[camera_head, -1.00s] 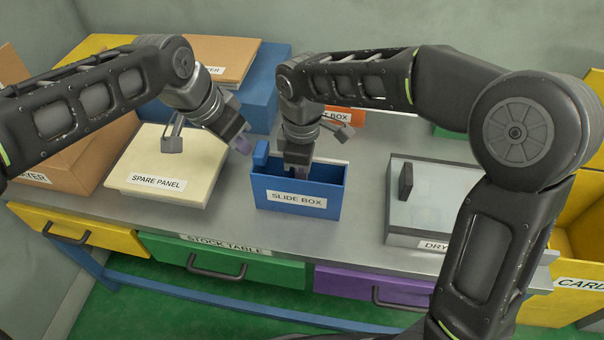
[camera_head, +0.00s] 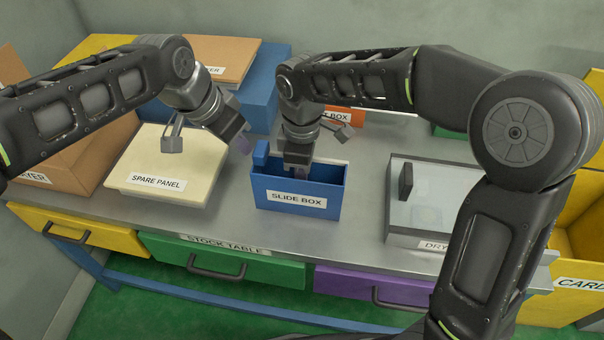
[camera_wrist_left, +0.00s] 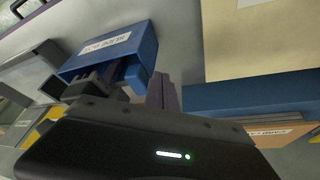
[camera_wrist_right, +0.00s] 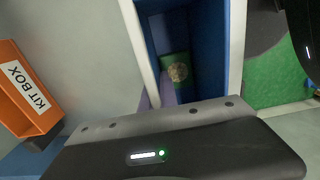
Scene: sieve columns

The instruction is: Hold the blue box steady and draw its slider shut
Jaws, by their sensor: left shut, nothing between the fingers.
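The blue slide box (camera_head: 275,199) stands upright on the table, its top partly open. Its slider shows as a raised blue tab (camera_head: 261,151) at the box's left end; the tab also shows in the left wrist view (camera_wrist_left: 136,76). My left gripper (camera_head: 243,145) is shut and empty, just left of the tab; I cannot tell whether they touch. My right gripper (camera_head: 299,172) is at the box's back wall, its fingers appearing to straddle that wall and shut on it. In the right wrist view, a round brownish thing on green (camera_wrist_right: 177,72) shows inside the box.
The cream spare panel (camera_head: 160,165) lies left of the box. A grey glass-lidded case (camera_head: 435,195) with a black handle stands to the right. An orange kit box (camera_head: 372,118) and a large blue block (camera_head: 262,90) are behind. Bare table surrounds the slide box.

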